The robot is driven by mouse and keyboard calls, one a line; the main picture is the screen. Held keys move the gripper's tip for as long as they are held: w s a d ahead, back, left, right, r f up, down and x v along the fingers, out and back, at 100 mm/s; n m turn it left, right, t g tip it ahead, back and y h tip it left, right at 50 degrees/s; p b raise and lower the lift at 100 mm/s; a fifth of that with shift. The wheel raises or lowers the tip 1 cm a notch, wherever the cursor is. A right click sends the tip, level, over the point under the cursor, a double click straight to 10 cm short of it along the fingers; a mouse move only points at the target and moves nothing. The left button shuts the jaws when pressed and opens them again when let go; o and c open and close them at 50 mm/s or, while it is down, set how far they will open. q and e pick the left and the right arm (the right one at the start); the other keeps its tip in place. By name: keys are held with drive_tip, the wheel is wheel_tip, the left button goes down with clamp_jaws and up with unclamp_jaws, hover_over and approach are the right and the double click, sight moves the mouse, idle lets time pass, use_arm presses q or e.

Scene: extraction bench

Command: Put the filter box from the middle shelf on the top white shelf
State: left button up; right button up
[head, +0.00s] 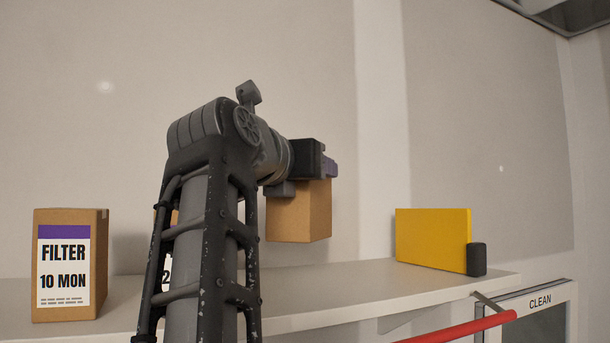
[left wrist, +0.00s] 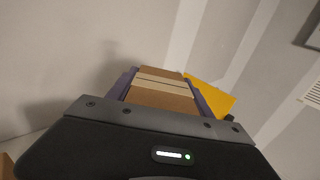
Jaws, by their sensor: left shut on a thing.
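My left gripper (head: 328,168) reaches over the top white shelf (head: 330,292) from the left. It is shut on a brown cardboard box (head: 300,212), which hangs below the fingers. The held box appears above the shelf surface, with wall visible under it. Its label does not show in the head view. In the left wrist view the box top (left wrist: 160,88), with a pale tape strip, sits between the purple fingers of the gripper (left wrist: 163,85). My right gripper is in neither view.
A box labelled FILTER 10 MON (head: 66,265) stands at the shelf's left end. Another labelled box is mostly hidden behind my left arm. A yellow panel (head: 432,238) with a black block (head: 477,259) stands at the right end. A red bar (head: 462,328) crosses below, near a CLEAN sign (head: 540,301).

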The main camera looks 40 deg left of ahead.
use_arm(q)
drive_tip(key=shift+w+r, duration=0.1)
drive_tip(key=shift+w, duration=0.05)
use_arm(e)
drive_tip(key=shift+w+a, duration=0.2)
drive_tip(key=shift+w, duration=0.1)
use_arm(q)
drive_tip(key=shift+f, duration=3.35)
drive_tip(key=shift+f+b, duration=0.35)
drive_tip(key=shift+f, duration=0.2)
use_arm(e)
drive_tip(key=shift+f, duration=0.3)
use_arm(q)
drive_tip(key=o, duration=1.8)
